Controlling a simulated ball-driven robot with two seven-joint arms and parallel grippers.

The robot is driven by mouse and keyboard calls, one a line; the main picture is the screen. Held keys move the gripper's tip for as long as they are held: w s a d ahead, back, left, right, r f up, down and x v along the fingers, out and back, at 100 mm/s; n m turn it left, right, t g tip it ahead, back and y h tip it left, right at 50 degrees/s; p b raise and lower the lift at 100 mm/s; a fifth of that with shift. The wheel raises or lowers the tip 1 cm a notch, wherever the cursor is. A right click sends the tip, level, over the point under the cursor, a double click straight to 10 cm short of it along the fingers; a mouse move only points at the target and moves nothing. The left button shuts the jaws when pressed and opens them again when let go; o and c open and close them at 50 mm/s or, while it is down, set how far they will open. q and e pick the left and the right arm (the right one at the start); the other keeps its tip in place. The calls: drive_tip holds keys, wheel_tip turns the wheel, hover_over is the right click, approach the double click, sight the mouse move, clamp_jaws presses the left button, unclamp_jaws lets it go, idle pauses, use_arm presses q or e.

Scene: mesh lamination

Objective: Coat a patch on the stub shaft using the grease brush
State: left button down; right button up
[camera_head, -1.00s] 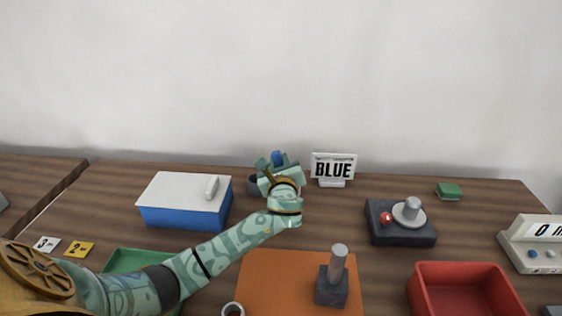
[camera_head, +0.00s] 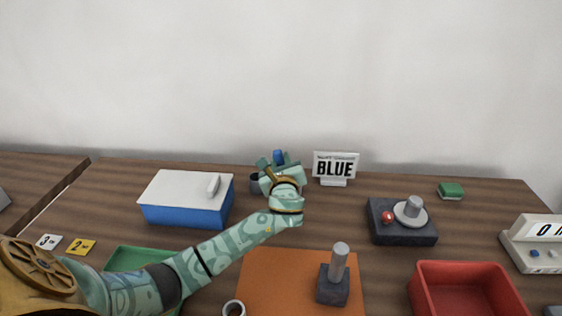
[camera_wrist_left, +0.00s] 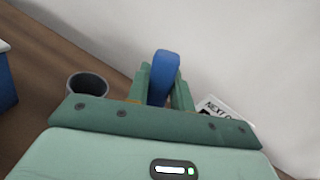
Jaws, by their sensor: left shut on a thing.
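My left gripper (camera_head: 279,163) is at the back middle of the table, in front of the sign. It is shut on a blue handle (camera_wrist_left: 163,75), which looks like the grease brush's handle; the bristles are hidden. The handle's blue top also shows in the head view (camera_head: 278,156). A dark cup (camera_wrist_left: 88,86) stands just left of the gripper, partly hidden behind it in the head view (camera_head: 255,184). The stub shaft (camera_head: 340,262) stands upright in a dark block on an orange mat (camera_head: 270,275), front middle. My right gripper is not in view.
A blue box with a white lid (camera_head: 185,212) is left. A dark device with a grey knob (camera_head: 402,230), a red bin (camera_head: 462,268) and a green block (camera_head: 450,190) are right. A green tray (camera_head: 140,257) is front left.

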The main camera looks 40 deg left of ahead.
use_arm(q)
drive_tip(key=shift+f, duration=0.4)
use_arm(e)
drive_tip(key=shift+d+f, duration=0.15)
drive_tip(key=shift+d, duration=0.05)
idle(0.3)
use_arm(q)
drive_tip(key=shift+r, duration=0.15)
